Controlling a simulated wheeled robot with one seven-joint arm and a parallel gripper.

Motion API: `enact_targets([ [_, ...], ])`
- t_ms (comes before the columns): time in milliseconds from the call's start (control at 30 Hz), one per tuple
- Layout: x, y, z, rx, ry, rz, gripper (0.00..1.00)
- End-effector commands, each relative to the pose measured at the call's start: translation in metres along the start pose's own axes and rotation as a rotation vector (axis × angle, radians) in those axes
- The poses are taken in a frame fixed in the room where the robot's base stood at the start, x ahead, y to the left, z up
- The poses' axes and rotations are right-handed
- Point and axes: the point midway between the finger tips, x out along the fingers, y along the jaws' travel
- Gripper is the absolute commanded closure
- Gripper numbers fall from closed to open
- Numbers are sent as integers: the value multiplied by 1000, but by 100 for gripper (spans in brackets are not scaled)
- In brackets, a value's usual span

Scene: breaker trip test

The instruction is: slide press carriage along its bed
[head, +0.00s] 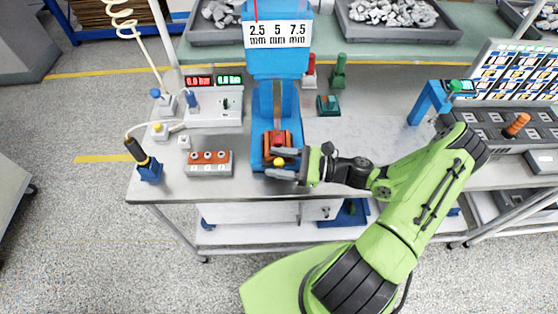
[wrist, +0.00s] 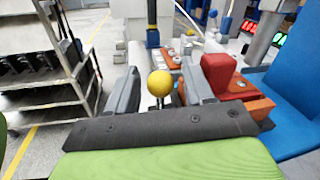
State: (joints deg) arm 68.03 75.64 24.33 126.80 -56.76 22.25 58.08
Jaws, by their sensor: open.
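The blue press (head: 263,98) stands on the workbench, with a scale reading 2.5, 5 and 7.5 mm on its upper part. Its carriage (head: 288,141), orange-brown with a red block (head: 278,138) on it, sits on the blue bed (head: 257,150) below the column. A yellow ball knob (head: 279,162) is at the carriage's front. My gripper (head: 281,164) reaches in from the right, open. In the wrist view the yellow knob (wrist: 160,83) lies between the two grey fingers, with gaps visible on both sides. The red block (wrist: 217,72) is just right of the right finger.
An orange-topped block with several buttons (head: 209,168) stands left of the press. Red and green displays (head: 214,81) are behind it. A green-topped block (head: 328,105) sits behind right. Bare bench lies right of the press. A shelf cart (wrist: 45,60) shows in the wrist view.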

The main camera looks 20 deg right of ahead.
Motion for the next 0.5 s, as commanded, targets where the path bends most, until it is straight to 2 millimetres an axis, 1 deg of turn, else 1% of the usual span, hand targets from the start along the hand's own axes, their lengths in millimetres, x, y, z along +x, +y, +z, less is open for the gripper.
enact_targets([
  [33, 0, 0, 0, 0, 0, 0, 51],
  [333, 0, 0, 0, -1, 0, 0, 97],
  [367, -1, 0, 0, -1, 0, 0, 100],
  [500, -1, 0, 0, -1, 0, 0, 100],
])
